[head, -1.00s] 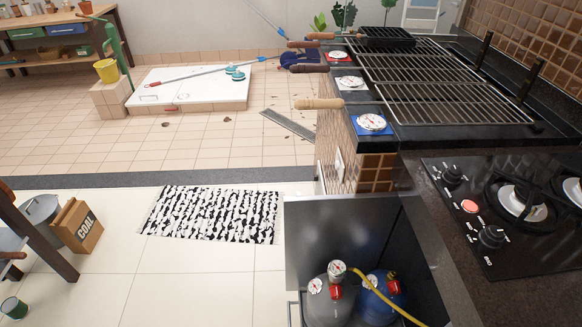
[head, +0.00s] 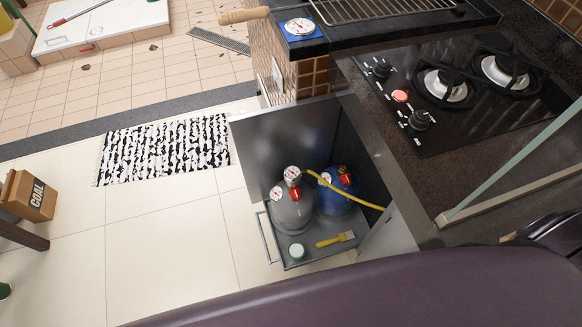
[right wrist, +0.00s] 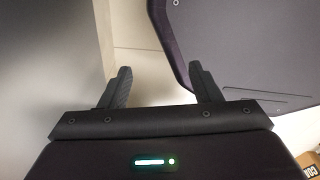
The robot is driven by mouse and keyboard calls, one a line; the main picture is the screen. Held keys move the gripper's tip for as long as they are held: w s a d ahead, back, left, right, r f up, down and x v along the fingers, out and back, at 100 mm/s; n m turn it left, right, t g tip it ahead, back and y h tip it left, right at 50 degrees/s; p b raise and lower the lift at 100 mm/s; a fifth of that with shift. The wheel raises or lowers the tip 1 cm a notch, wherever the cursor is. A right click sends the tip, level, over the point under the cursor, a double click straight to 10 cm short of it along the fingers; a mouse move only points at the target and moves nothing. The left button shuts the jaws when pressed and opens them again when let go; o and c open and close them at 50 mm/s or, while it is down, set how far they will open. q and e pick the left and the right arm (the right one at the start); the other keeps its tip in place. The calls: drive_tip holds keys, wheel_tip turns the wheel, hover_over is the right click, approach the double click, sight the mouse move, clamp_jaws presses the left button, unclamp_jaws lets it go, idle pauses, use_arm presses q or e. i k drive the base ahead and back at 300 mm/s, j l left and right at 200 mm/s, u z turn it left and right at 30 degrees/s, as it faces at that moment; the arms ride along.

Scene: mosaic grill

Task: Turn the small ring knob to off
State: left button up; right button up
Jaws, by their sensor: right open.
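The black hob (head: 450,130) is set in the dark counter at the right of the head view. It has two burners, the left one (head: 445,86) and the right one (head: 506,70). Two black knobs stand along its left side, a far knob (head: 382,68) and a near knob (head: 420,119), with a red button (head: 400,96) between them. I cannot tell from their markings which one is the small ring knob. My right gripper (right wrist: 160,80) is open and empty in the right wrist view, away from the knobs. My left gripper is not in view.
Below the counter, an open drawer (head: 300,262) holds a grey gas bottle (head: 292,212), a blue gas bottle (head: 335,202) and a yellow brush (head: 336,240). A yellow hose (head: 350,196) runs rightward. A pale slanted edge (head: 515,170) crosses the counter.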

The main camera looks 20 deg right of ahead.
sight(380, 73)
drive_tip(key=i+j, duration=0.2)
drive_tip(key=z, duration=0.5)
drive_tip(key=j+z, duration=0.15)
drive_tip(key=z, duration=0.8)
drive_tip(key=j+z, duration=0.15)
drive_tip(key=z, duration=0.35)
